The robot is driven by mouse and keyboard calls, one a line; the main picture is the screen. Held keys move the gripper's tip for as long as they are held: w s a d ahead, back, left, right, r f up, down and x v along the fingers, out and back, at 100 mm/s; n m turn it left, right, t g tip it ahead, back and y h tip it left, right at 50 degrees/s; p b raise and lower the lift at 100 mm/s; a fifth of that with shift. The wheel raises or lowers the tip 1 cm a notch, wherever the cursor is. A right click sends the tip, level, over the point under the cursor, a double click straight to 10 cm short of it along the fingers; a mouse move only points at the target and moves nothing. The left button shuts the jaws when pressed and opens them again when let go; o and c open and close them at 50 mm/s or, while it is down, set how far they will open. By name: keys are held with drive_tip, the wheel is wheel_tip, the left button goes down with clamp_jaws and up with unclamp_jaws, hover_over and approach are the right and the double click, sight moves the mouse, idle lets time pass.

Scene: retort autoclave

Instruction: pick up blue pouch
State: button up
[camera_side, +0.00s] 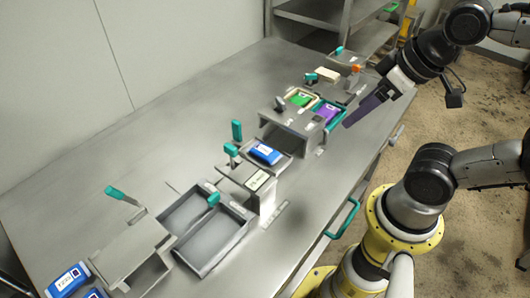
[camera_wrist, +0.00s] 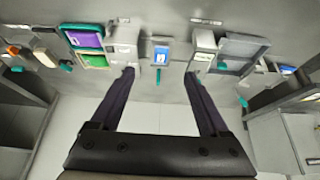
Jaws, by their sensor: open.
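A blue pouch (camera_side: 265,153) with a white label lies flat in a small grey tray near the middle of the table in the side view. In the wrist view this blue pouch (camera_wrist: 161,54) lies ahead, between the lines of my two fingers. Another blue pouch (camera_side: 68,280) lies at the lower left of the side view, with part of a further one beside it. My gripper (camera_side: 347,123) is above the table's right side, clear of the blue pouches. In the wrist view my gripper (camera_wrist: 159,74) has its dark fingers wide apart with nothing between them.
A green pouch (camera_side: 301,98) and a purple pouch (camera_side: 326,112) lie in trays behind the middle blue pouch. Grey boxes with teal handles (camera_side: 237,130) stand along the row. An empty two-part tray (camera_side: 216,238) sits in front. The table's left side (camera_side: 120,160) is clear.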

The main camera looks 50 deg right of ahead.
drive_tip(key=shift+o, duration=1.1)
drive_tip(key=w+r, duration=0.4)
drive_tip(key=w, duration=0.4)
drive_tip(key=g, duration=0.6)
hover_over(265, 150)
drive_tip(key=f, duration=2.2)
drive_tip(key=shift+w+f, duration=0.15)
drive_tip(key=shift+w, duration=0.2)
drive_tip(key=shift+s+f, duration=0.15)
drive_tip(key=shift+f, duration=1.35)
drive_tip(key=shift+s+f, duration=0.15)
drive_tip(key=shift+f, duration=1.35)
